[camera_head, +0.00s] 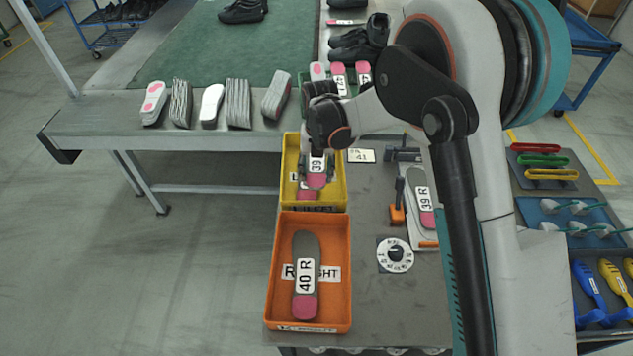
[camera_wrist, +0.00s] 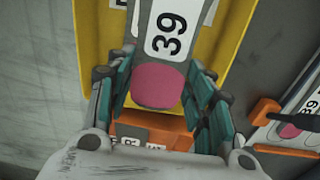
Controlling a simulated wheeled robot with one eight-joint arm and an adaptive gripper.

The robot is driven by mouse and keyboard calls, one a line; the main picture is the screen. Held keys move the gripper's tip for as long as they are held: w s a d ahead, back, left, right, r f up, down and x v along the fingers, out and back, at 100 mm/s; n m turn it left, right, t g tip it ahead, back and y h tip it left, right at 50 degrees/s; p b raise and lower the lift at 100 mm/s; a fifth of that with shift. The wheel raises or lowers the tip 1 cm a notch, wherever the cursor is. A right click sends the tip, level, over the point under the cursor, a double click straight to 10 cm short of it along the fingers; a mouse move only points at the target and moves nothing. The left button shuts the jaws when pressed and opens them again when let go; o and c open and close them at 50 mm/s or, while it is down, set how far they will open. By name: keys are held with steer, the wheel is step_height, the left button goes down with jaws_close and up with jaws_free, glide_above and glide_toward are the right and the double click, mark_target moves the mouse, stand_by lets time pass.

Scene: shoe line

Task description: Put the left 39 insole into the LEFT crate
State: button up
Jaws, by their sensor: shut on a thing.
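My gripper (camera_head: 317,165) is shut on an insole (camera_head: 317,180) with a white 39 label and a pink heel. It holds the insole at the yellow crate (camera_head: 342,188), whose lettering is mostly hidden. In the wrist view the insole's pink heel (camera_wrist: 157,86) lies between the fingers of my gripper (camera_wrist: 160,92), with the yellow crate (camera_wrist: 92,50) behind it. The side letter on the held insole is not readable. Another pink-ended piece (camera_head: 307,195) shows low in the yellow crate. I cannot tell whether the held insole touches the crate.
An orange crate (camera_head: 342,280) marked RIGHT, holding a 40 R insole (camera_head: 305,275), stands nearer. A fixture with a 39 R insole (camera_head: 424,205) and a numbered dial (camera_head: 395,254) are to the right. Insole stacks (camera_head: 238,103) and black shoes (camera_head: 355,50) lie behind.

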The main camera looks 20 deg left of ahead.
steer(key=shift+f+b, duration=0.6)
steer(key=shift+f, duration=1.5)
steer(key=shift+f+b, duration=0.35)
steer(key=shift+f, duration=0.1)
steer(key=shift+f, duration=0.15)
steer(key=o, duration=1)
steer(key=r+p, duration=0.4)
steer(key=r, duration=0.9)
steer(key=shift+d+r+p, duration=0.15)
steer(key=shift+d+p, duration=0.05)
steer(key=shift+p, duration=0.15)
